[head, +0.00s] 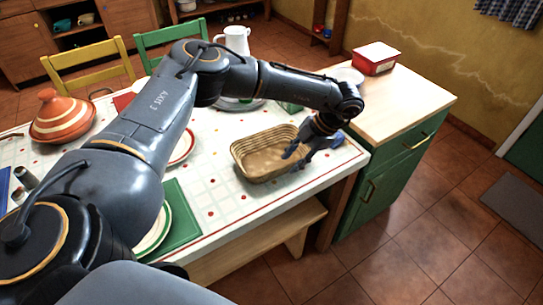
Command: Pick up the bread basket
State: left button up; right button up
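The bread basket (262,160) is a tan woven oval basket. It sits upright on the table near its right front corner, and the part of its inside that shows looks empty. My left arm reaches across the table from the left. My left gripper (296,158) is at the basket's right end, with its fingers pointing down and left. The fingers look spread, by the basket's right rim. I cannot tell whether they touch it. My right gripper is not in view.
The table (222,208) has a white checked top with red spots. A striped tagine (62,118), plates, a green placemat (183,222) and a white pitcher (236,40) stand on it. A green cabinet (385,175) with a red box (376,60) is at right. A wooden bench (245,240) is in front.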

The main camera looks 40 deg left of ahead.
aim_at(287, 165)
pick_arm(q)
jog(key=shift+w+a+p+x, duration=0.15)
jog(key=shift+p+x, duration=0.15)
jog(key=shift+x, duration=1.1)
jog(key=shift+w+a+p+x, duration=0.1)
jog(key=shift+p+x, duration=0.2)
jog(key=shift+x, duration=1.1)
jog(key=shift+d, duration=0.1)
jog(key=shift+r, duration=0.1)
jog(key=shift+c, duration=0.4)
grip_shut()
